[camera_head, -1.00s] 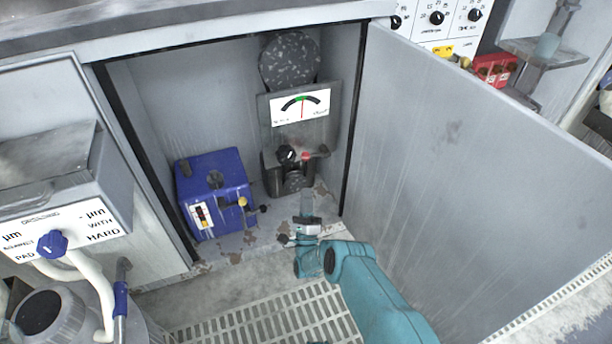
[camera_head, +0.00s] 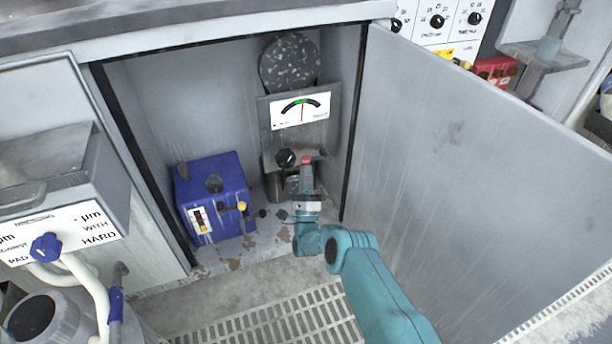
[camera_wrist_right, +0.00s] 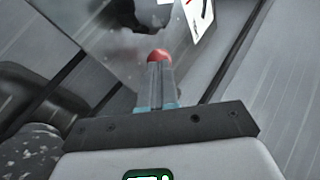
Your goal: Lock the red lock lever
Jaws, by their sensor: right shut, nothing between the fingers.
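The red lock lever shows as a small red knob (camera_head: 306,160) on the front of the grey gauge unit (camera_head: 268,135) inside the open cabinet. My right gripper (camera_head: 306,177) is shut and empty, with its fingertips just below the red knob. In the right wrist view the red knob (camera_wrist_right: 158,56) appears right at the tips of my shut fingers (camera_wrist_right: 155,84). I cannot tell whether they touch it. The lever's shaft is hidden behind the fingers. My left gripper is not in view.
A black knob (camera_head: 285,158) sits just left of the red one. A blue box (camera_head: 218,175) with a yellow-tipped lever (camera_head: 242,206) stands left in the cabinet. The open door (camera_head: 470,170) bounds the right side. A floor grating (camera_head: 265,318) lies in front.

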